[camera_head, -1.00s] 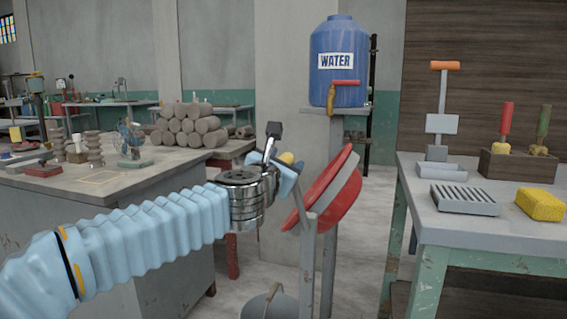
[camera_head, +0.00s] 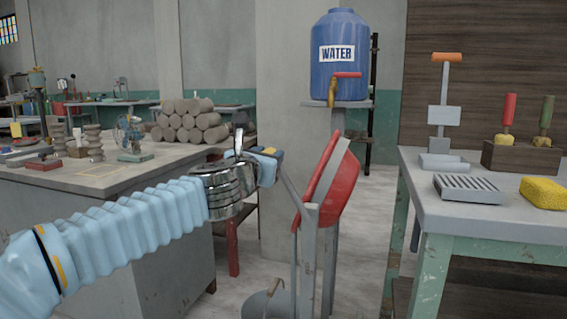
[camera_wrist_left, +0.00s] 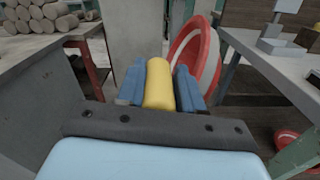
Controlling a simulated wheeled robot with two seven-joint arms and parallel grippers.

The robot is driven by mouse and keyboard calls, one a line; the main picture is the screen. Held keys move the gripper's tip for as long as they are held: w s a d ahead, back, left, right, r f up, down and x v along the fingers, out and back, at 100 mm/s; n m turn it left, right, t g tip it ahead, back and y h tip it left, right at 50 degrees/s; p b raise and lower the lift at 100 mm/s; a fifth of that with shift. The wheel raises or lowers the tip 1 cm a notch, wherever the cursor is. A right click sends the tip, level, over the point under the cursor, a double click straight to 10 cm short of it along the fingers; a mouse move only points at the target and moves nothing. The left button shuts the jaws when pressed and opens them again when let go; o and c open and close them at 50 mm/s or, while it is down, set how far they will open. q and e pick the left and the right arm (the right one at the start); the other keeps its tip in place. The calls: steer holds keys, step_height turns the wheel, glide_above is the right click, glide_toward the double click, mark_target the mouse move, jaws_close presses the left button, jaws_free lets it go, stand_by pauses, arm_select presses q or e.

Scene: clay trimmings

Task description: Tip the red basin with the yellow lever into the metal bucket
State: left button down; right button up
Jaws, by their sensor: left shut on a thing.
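My left gripper (camera_head: 268,166) is left of the basin. In the left wrist view its blue fingers are shut on the yellow lever (camera_wrist_left: 158,84), one on each side; in the head view the fingers mostly hide the lever. The metal bucket (camera_head: 258,306) stands on the floor below, cut off by the bottom edge, so its contents are hidden. My right gripper is not in view.
A blue water barrel (camera_head: 338,60) stands on a shelf behind the basin. A workbench (camera_head: 425,205) at right holds a grate and a yellow sponge (camera_head: 543,192). A grey table (camera_head: 95,180) with clay logs is at left. Floor shows between stand and right bench.

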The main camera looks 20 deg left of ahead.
arm_select(q)
steer(key=a+f+n, duration=0.1)
steer(key=a+f+n+b, duration=0.1)
steer(key=a, duration=0.1)
steer(key=shift+w, duration=0.1)
steer(key=c, duration=0.8)
jaws_free()
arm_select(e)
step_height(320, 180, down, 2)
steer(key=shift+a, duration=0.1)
arm_select(q)
steer(key=shift+d, duration=0.1)
steer(key=s+p, duration=0.1)
steer(key=s, duration=1.2)
steer(key=shift+s+a, duration=0.25)
steer(key=shift+s, duration=0.15)
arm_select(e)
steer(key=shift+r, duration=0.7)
